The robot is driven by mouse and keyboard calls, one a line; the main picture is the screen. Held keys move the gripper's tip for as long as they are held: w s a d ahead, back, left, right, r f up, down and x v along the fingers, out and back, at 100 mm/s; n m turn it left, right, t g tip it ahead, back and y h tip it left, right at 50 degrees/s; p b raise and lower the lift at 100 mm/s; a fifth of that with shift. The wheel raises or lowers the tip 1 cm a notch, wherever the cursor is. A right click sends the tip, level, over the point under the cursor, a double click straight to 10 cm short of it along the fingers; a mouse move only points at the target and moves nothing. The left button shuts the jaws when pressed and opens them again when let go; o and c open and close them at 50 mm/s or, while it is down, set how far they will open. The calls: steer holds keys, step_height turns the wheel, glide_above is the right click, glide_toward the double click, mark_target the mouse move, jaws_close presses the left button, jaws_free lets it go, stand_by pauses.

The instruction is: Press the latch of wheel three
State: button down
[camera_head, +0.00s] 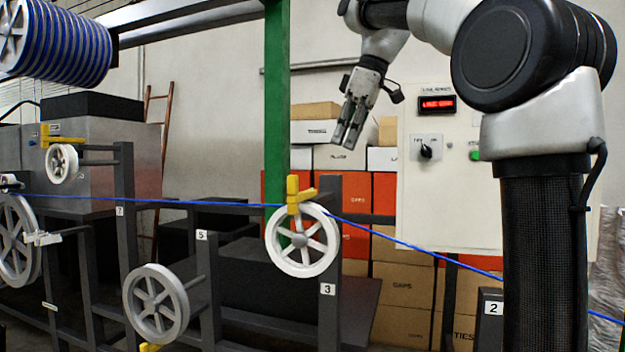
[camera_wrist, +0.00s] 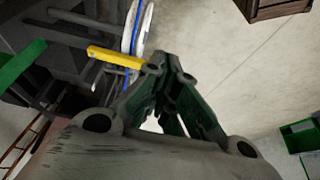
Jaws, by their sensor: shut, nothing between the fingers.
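Wheel three is a white spoked wheel (camera_head: 303,241) on a dark post labelled 3. Its yellow latch (camera_head: 298,193) sits at the wheel's top, with one part standing up. The blue cable (camera_head: 400,242) runs in from the left to the top of this wheel and slopes down to the right. My gripper (camera_head: 346,138) is shut and empty, pointing down above and right of the latch, apart from it. In the wrist view the yellow latch (camera_wrist: 115,59) and the wheel's edge (camera_wrist: 133,28) show left of the shut fingers (camera_wrist: 174,66).
A green post (camera_head: 277,90) stands by wheel three. Other wheels (camera_head: 155,303) are mounted on dark posts to the left. A control box (camera_head: 450,180) with a red display and stacked boxes (camera_head: 402,290) stand behind. The air between my gripper and the latch looks clear.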

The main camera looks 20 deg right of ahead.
steer(key=w+a+f, duration=0.4)
steer(key=a+f, duration=0.2)
steer(key=f, duration=0.3)
steer(key=shift+w+f, duration=0.15)
steer(key=shift+w, duration=0.1)
steer(key=shift+a, duration=0.2)
